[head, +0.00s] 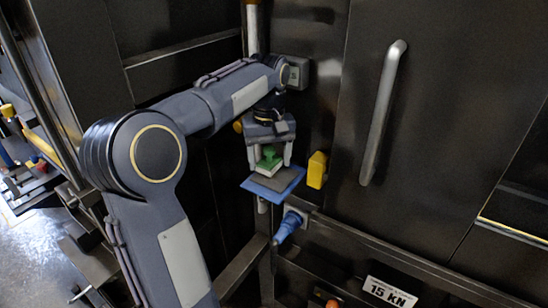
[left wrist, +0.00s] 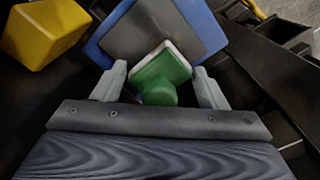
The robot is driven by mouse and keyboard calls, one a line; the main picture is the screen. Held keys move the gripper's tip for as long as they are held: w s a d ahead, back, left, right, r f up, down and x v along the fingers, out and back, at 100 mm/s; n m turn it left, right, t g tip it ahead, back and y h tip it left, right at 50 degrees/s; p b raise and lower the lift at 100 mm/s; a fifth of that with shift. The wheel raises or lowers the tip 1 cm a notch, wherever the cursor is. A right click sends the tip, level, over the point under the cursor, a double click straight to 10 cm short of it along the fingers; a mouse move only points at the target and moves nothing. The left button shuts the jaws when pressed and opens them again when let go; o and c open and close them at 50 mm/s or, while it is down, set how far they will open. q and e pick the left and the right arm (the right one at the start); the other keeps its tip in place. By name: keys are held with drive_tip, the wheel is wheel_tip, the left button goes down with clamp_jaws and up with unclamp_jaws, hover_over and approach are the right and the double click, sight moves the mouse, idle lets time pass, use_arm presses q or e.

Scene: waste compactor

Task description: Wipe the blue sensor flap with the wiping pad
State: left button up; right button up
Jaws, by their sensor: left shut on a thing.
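My left gripper (head: 270,160) is shut on the green handle of the wiping pad (head: 269,160), just above the blue sensor flap (head: 287,189). The flap is a blue plate with a dark grey area in its middle. In the left wrist view the fingers of my left gripper (left wrist: 158,88) stand either side of the green pad (left wrist: 162,78), which has a pale edge. The pad overlaps the near part of the flap (left wrist: 205,22) there. I cannot tell whether the pad touches the flap. My right gripper is not in view.
A yellow block (head: 317,170) is on the dark wall right beside the flap, and shows in the left wrist view (left wrist: 45,32). A blue connector (head: 288,226) sticks out below. A long vertical handle (head: 382,113) is on the panel to the right. A "15 KN" label (head: 389,292) is lower right.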

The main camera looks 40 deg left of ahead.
use_arm(q)
drive_tip(key=shift+d+f, duration=0.25)
drive_tip(key=shift+d, duration=0.75)
drive_tip(key=shift+s+f, duration=0.1)
drive_tip(key=shift+s, duration=0.5)
drive_tip(key=shift+s+a, duration=0.2)
drive_tip(key=shift+a, duration=1.35)
drive_tip(key=shift+a+r, duration=0.15)
drive_tip(key=shift+r, duration=0.3)
drive_tip(key=shift+w+d, duration=0.15)
drive_tip(key=shift+d, duration=0.75)
drive_tip(key=shift+w+d, duration=0.1)
drive_tip(key=shift+d, duration=0.8)
drive_tip(key=shift+r, duration=2.95)
